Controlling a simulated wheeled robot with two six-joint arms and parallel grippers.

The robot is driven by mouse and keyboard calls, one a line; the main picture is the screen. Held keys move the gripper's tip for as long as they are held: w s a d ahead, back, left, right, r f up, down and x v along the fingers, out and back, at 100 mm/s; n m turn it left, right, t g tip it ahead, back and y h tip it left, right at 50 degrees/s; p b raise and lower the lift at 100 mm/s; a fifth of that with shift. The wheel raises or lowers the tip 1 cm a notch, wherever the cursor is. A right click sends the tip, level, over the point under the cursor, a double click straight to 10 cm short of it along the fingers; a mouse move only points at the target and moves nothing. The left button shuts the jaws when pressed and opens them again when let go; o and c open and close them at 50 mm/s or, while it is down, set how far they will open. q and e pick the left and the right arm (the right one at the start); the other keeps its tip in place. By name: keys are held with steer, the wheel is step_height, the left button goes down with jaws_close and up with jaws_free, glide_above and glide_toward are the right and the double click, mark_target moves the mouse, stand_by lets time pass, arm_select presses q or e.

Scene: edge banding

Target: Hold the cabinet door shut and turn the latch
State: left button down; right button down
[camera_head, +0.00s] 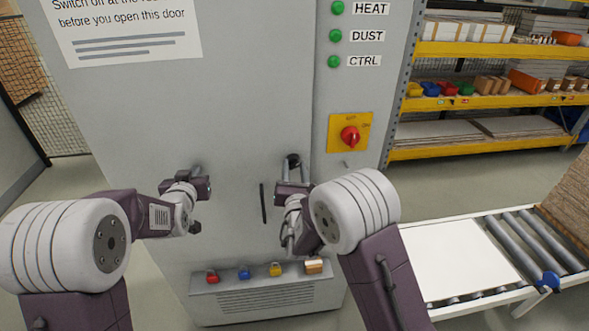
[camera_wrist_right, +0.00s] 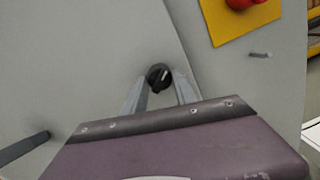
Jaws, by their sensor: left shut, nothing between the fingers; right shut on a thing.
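The grey cabinet door (camera_head: 230,110) stands flush with the cabinet front. My left gripper (camera_head: 197,170) is shut and empty, with its tips at or very near the door's face; I cannot tell if they touch. The black round latch (camera_head: 292,159) is at the door's right edge. My right gripper (camera_head: 293,172) is shut on the latch. In the right wrist view the latch knob (camera_wrist_right: 159,76) sits between the two fingertips (camera_wrist_right: 159,84), with a pale mark on its face. A dark upright handle (camera_head: 263,203) on the door is left of my right gripper.
A red rotary switch (camera_head: 350,137) on a yellow plate is right of the latch, with a small peg (camera_head: 346,164) below it. A roller conveyor (camera_head: 510,250) with a white panel stands at right, before shelves (camera_head: 480,100).

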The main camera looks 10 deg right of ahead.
steer(key=n+y, duration=0.1)
steer(key=n, duration=0.5)
steer(key=shift+r, duration=0.2)
arm_select(q)
steer(key=shift+w+r, duration=0.1)
steer(key=shift+r, duration=0.25)
arm_select(e)
steer(key=shift+d+n+t+y, duration=0.15)
steer(key=shift+n+t+y, duration=0.15)
steer(key=shift+n, duration=2.2)
arm_select(q)
steer(key=shift+a, duration=0.1)
arm_select(e)
steer(key=c, duration=1)
jaws_free()
steer(key=shift+d, duration=0.1)
steer(key=shift+o, duration=0.2)
steer(key=shift+f+n, duration=0.1)
steer(key=shift+n, duration=0.2)
steer(key=s, duration=0.8)
steer(key=shift+f, duration=0.3)
